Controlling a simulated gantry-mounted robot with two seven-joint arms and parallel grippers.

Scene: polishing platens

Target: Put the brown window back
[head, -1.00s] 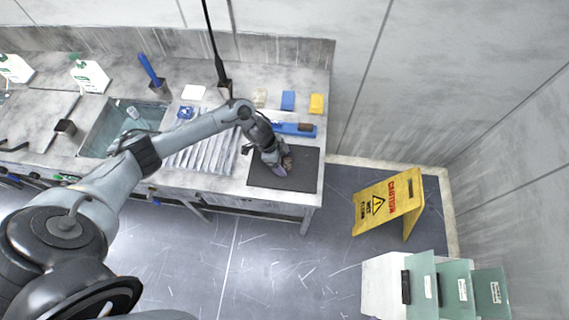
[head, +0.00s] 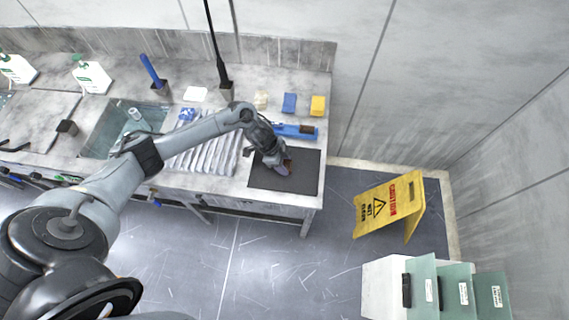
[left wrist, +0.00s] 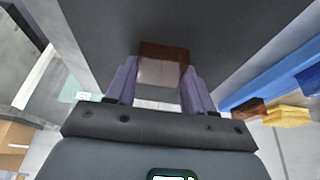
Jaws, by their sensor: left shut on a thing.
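My left gripper (head: 284,169) is low over the dark mat at the right end of the bench. In the left wrist view its two purple fingers (left wrist: 157,86) are shut on the brown window (left wrist: 162,66), a small brown block with a paler near face. I cannot tell whether the block touches the mat. The dark mat (head: 305,178) also shows in the left wrist view (left wrist: 215,25). A long blue holder (head: 290,130) lies just behind the mat, with a dark brown piece on it. My right gripper is not in view.
A blue block (head: 289,102) and a yellow block (head: 318,105) stand behind the holder. A ribbed grey rack (head: 200,152) and a sink (head: 122,125) are to the left. A yellow caution sign (head: 390,206) stands on the floor at right.

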